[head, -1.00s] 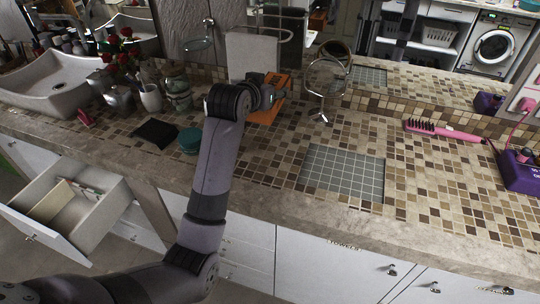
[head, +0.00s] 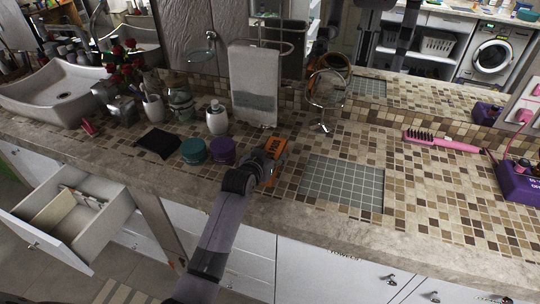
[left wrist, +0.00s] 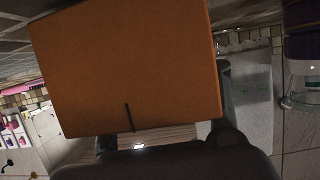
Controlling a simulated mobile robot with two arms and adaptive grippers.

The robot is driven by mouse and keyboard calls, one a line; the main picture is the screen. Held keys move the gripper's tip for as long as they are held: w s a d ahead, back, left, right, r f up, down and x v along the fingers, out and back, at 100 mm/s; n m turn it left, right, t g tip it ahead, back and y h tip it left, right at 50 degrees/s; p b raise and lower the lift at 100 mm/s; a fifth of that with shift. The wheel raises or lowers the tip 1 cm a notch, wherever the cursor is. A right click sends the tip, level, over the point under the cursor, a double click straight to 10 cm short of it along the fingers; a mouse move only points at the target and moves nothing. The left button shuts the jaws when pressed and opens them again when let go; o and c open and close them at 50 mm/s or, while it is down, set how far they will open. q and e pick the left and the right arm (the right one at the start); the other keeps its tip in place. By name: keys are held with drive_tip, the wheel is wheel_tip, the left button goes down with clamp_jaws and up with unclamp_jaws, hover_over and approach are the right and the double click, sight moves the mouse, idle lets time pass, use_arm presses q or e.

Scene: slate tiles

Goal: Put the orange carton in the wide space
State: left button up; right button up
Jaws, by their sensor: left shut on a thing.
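The orange carton (head: 277,146) is in my left gripper (head: 266,160), over the middle of the tiled counter (head: 240,180). In the left wrist view the carton (left wrist: 130,70) fills much of the picture, close in front of the gripper, and hides much behind it. My left gripper is shut on it. Whether the carton touches the counter cannot be told. An open white drawer (head: 92,236) juts out at the lower left, with a tan divider (head: 56,206) splitting its inside into spaces. My right gripper is not in view.
A purple jar (head: 222,151), a teal jar (head: 193,151), a white bottle (head: 217,119) and a black cloth (head: 157,142) stand or lie left of the carton. A grey grid mat (head: 342,182) lies to its right. A round mirror (head: 326,95) stands behind.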

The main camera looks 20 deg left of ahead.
use_arm(q)
drive_tip(key=shift+f, duration=0.2)
drive_tip(key=shift+f, duration=0.15)
drive_tip(key=o, duration=1.2)
